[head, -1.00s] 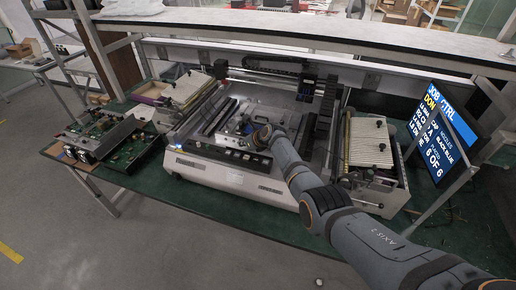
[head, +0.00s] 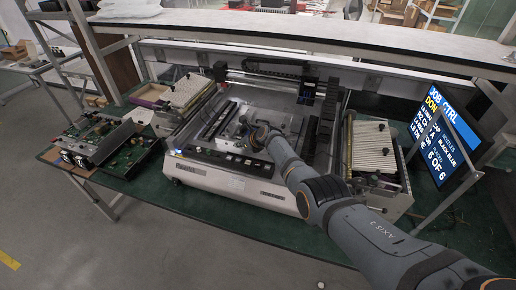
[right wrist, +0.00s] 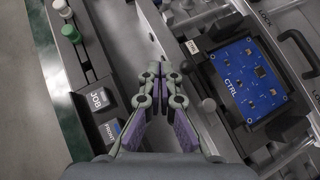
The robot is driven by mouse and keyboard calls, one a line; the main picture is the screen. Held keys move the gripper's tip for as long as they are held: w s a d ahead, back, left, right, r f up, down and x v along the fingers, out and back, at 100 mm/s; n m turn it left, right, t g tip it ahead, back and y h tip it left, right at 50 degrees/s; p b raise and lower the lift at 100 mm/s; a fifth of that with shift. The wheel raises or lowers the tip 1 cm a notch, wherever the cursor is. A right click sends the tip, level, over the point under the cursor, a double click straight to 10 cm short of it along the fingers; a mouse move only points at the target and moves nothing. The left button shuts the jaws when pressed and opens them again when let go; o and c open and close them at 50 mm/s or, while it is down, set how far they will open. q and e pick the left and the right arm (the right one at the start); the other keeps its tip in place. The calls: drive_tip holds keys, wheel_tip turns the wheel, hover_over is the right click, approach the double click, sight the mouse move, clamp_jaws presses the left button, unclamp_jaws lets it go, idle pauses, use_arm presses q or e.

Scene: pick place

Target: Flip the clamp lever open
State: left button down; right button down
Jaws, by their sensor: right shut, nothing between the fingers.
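My right gripper (right wrist: 160,78) is shut and empty in the right wrist view, its fingertips over the grey bed of the machine. In the head view my right gripper (head: 244,122) is small and reaches into the machine's work area. A blue board marked CTRL (right wrist: 235,85) sits in a black holder (right wrist: 284,122) to the right of the fingers. A black looped handle (right wrist: 299,48) lies beyond the board. I cannot tell which part is the clamp lever. My left gripper is not in view.
The machine (head: 225,178) stands on a green bench (head: 300,240). Its front panel has JOB (right wrist: 97,99) and FRONT buttons and a green knob (right wrist: 69,32), left of the fingers. Circuit boards (head: 100,140) lie at the left. A lit screen (head: 445,130) stands at the right.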

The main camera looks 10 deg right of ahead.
idle(0.3)
drive_tip(key=v, duration=1.2)
idle(0.5)
